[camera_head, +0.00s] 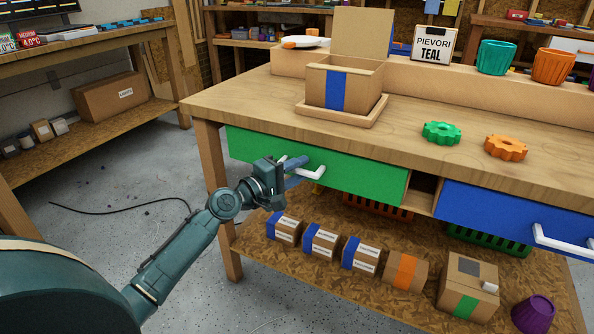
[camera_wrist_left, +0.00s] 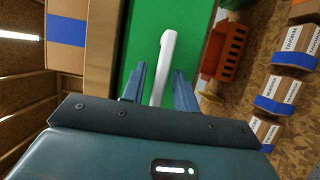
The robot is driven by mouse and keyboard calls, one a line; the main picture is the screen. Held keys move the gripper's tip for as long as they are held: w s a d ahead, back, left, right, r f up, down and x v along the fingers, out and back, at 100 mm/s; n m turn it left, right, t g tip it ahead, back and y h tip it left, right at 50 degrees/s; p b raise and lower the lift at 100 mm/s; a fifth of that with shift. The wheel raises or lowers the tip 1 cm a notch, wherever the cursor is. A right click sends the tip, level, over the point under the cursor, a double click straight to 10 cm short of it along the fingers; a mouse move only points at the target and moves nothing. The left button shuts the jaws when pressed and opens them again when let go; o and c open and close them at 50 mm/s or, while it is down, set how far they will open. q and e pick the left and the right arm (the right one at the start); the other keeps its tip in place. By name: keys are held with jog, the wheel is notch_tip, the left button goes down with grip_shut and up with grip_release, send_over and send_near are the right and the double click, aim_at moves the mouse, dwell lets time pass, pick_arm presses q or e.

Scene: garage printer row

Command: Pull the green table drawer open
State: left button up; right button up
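The green drawer (camera_head: 360,172) is under the left part of the wooden workbench top, and its front looks flush or nearly flush. Its white bar handle (camera_head: 312,172) is partly hidden by my left gripper (camera_head: 294,173). In the left wrist view the handle (camera_wrist_left: 167,47) runs between the two blue fingers of my gripper (camera_wrist_left: 161,74), against the green front (camera_wrist_left: 135,40). The fingers are apart, with a gap on each side of the handle. Contact with the drawer front cannot be told. My right gripper is not in view.
A blue drawer (camera_head: 500,218) with a white handle is to the right. An open cardboard box (camera_head: 365,85) stands on a wooden tray above the green drawer. Several small boxes (camera_head: 322,240) are on the lower shelf. The concrete floor (camera_head: 120,225) to the left is mostly clear.

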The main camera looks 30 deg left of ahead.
pick_arm(q)
grip_shut()
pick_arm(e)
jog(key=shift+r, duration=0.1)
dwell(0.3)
